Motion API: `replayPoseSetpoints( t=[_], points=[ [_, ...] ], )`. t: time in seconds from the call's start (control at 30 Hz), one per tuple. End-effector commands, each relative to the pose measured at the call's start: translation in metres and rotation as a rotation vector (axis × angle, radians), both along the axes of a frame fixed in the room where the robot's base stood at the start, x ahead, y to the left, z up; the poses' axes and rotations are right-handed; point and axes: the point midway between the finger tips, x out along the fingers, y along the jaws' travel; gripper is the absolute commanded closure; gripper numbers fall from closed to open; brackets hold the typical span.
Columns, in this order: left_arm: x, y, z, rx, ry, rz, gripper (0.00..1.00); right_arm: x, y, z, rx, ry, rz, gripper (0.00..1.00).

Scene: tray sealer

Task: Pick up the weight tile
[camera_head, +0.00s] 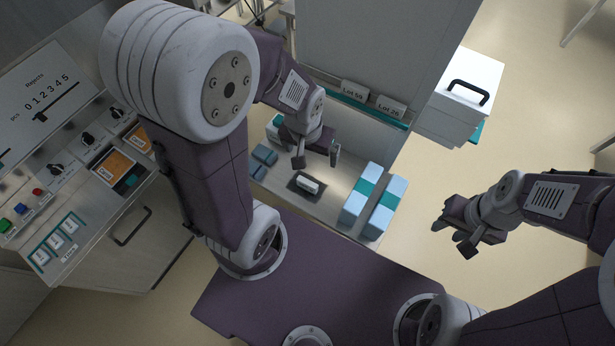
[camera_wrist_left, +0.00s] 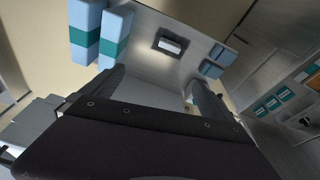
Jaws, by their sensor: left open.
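A small white block (camera_head: 308,184) with faint dark marks, which looks like the weight tile, lies on a dark square pad (camera_head: 293,187) on the light worktop. It also shows in the left wrist view (camera_wrist_left: 171,46), beyond the fingers. Its lettering is too small to read. My left gripper (camera_head: 317,158) is open and empty, its fingers apart above the worktop, just behind the block in the head view and not touching it. My right gripper (camera_head: 453,237) hangs over the floor to the right, its fingers apart and empty.
Two blue-and-teal boxes (camera_head: 383,208) stand right of the pad, and small blue blocks (camera_head: 265,154) lie left of it. Tiles marked Lot 59 (camera_head: 354,90) and Lot 26 (camera_head: 390,106) sit on a teal ledge behind. A control panel (camera_head: 90,185) fills the left.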

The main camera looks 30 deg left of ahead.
Motion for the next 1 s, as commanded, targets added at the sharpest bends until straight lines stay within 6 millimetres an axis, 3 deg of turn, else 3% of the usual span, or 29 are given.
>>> replayPoseSetpoints(
  t=[0.17,0.37,0.53,0.63,0.73,0.83,0.9,1.0],
  points=[
    [0.058,0.009,0.011,0.038,-0.123,-0.008,0.02,0.000,0.000,0.004,0.000,0.000,0.000,0.64],
    [0.108,0.017,0.001,0.065,-0.168,-0.036,0.02,0.000,0.000,0.016,0.000,0.000,0.000,0.64],
    [0.140,0.024,-0.028,0.071,-0.156,-0.074,0.02,0.000,0.000,0.032,0.000,0.000,0.000,0.64],
    [0.151,0.028,-0.061,0.064,-0.118,-0.107,0.02,0.000,0.000,0.047,0.000,0.000,0.000,0.64],
    [0.143,0.034,-0.110,0.050,-0.039,-0.148,0.02,0.000,0.001,0.064,0.000,0.000,0.000,0.64],
    [0.114,0.039,-0.157,0.034,0.063,-0.177,0.02,0.000,0.001,0.078,0.000,0.000,0.000,0.64],
    [0.088,0.041,-0.181,0.021,0.133,-0.170,0.02,0.000,0.001,0.084,0.000,0.000,0.000,0.64],
    [0.058,0.042,-0.200,0.006,0.202,-0.157,0.02,0.000,0.001,0.089,0.000,0.000,0.000,0.64]
  ],
)
